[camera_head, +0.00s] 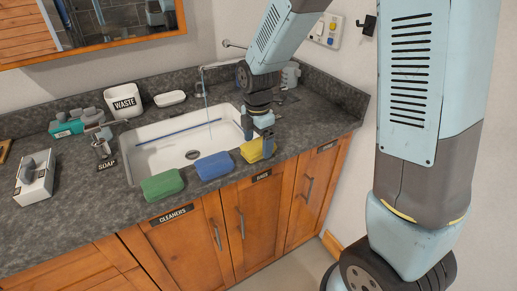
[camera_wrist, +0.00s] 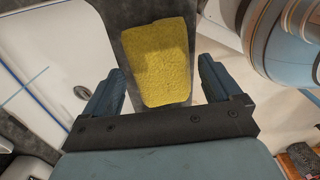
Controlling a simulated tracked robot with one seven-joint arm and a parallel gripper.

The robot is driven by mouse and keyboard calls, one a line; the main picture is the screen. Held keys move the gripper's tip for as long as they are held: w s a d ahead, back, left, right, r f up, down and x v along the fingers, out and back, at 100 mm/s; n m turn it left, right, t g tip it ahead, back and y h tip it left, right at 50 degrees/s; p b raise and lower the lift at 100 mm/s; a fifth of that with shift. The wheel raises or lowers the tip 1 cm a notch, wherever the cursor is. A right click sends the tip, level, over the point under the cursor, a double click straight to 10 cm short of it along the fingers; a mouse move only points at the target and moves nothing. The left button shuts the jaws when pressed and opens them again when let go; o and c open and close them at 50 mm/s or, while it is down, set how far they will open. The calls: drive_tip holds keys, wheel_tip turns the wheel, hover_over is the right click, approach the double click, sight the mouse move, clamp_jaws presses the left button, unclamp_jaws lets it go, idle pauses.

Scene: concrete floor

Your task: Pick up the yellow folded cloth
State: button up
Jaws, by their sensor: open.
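The yellow folded cloth (camera_head: 252,150) lies on the front strip of the dark counter, at the right end of a row of three folded cloths, beside the sink. In the wrist view the yellow cloth (camera_wrist: 160,62) is seen from above, between and beyond the two fingers. My gripper (camera_head: 262,130) is over the yellow cloth and hides its right part in the head view. In the wrist view my gripper (camera_wrist: 160,88) has its blue fingers spread apart, with nothing held. I cannot tell whether the fingers touch the cloth.
A blue cloth (camera_head: 214,166) and a green cloth (camera_head: 162,185) lie to the left. The white sink (camera_head: 150,150) is behind them, with a tap (camera_head: 204,80). A WASTE cup (camera_head: 123,101), a white dish (camera_head: 170,98) and a white box (camera_head: 35,178) stand on the counter.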

drive_tip(key=shift+f, duration=0.5)
drive_tip(key=c, duration=1.1)
drive_tip(key=shift+c, duration=0.2)
drive_tip(key=shift+r, duration=0.1)
